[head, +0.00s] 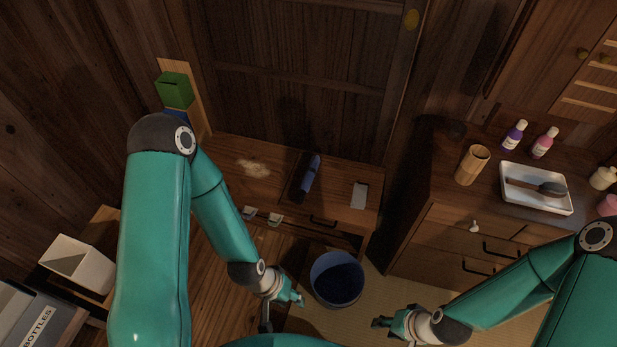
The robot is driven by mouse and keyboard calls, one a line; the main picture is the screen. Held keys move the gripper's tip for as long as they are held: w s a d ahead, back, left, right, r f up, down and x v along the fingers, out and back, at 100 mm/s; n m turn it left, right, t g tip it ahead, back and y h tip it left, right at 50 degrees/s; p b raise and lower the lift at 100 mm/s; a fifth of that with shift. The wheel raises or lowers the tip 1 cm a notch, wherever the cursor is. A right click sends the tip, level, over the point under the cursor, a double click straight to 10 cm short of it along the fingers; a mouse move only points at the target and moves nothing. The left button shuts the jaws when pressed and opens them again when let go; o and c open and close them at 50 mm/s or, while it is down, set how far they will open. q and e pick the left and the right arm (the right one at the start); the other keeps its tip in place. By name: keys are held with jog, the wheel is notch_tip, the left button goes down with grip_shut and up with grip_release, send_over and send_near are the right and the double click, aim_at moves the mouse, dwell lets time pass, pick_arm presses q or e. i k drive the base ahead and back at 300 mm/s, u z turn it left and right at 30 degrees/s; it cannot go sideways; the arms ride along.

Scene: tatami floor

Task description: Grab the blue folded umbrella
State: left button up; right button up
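The blue folded umbrella (311,173) lies on a dark tray or mat on top of the low wooden cabinet (225,155), near the middle of the head view. My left gripper (283,312) is below and in front of the cabinet, beside the blue bin, well apart from the umbrella. Its fingers look spread, with nothing between them. My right gripper (388,327) is low at the right of the bin, over the mat floor, far from the umbrella. Its fingers are small and dark, so their opening is unclear.
A blue bin (337,280) stands on the floor between my grippers. A pale card (359,195) and a powdery patch (253,168) are on the cabinet. A drawer chest (430,235) at right bears bottles, a wooden cup and a white tray (520,200).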

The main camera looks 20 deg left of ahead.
aim_at(310, 172)
jog(key=u, duration=1.7)
jog(key=i, duration=0.1)
jog(key=z, duration=2.95)
jog(key=k, duration=1.15)
jog(key=u, duration=1.75)
jog(key=i, duration=1.65)
jog(key=u, duration=0.05)
